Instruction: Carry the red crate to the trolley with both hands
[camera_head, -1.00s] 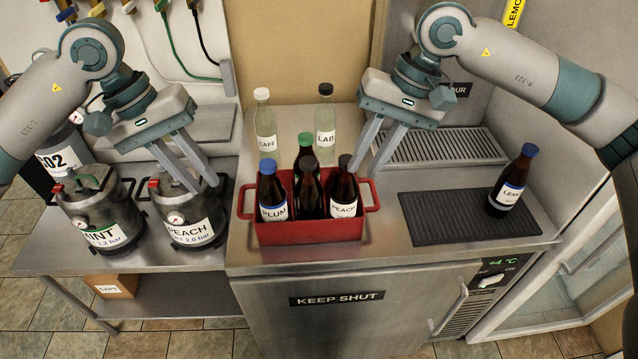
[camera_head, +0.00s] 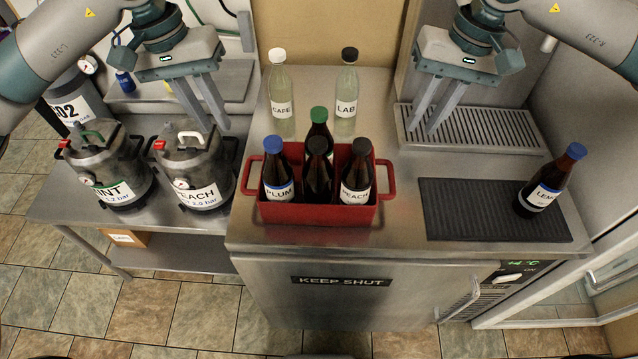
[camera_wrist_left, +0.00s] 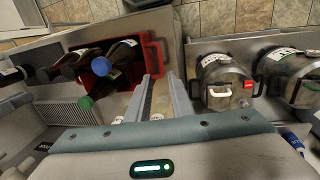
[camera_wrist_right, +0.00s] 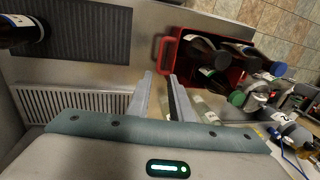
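The red crate (camera_head: 318,213) stands on the steel counter with several dark bottles in it, among them the blue-capped PLUM bottle (camera_head: 277,175) and the PEACH bottle (camera_head: 356,178). It has a handle at each end. My left gripper (camera_head: 213,128) is open and empty, above and behind the left handle (camera_head: 250,177). My right gripper (camera_head: 426,135) is open and empty, behind and to the right of the right handle (camera_head: 388,178). The crate also shows in the left wrist view (camera_wrist_left: 152,58) and the right wrist view (camera_wrist_right: 170,65). I see no trolley.
Clear CAFE (camera_head: 280,100) and LAB (camera_head: 347,95) bottles stand behind the crate. A LEMON bottle (camera_head: 548,185) stands on the dark mat (camera_head: 465,210) to the right. MINT (camera_head: 105,165) and PEACH (camera_head: 195,175) kegs stand left. A drip grate (camera_head: 480,128) is back right.

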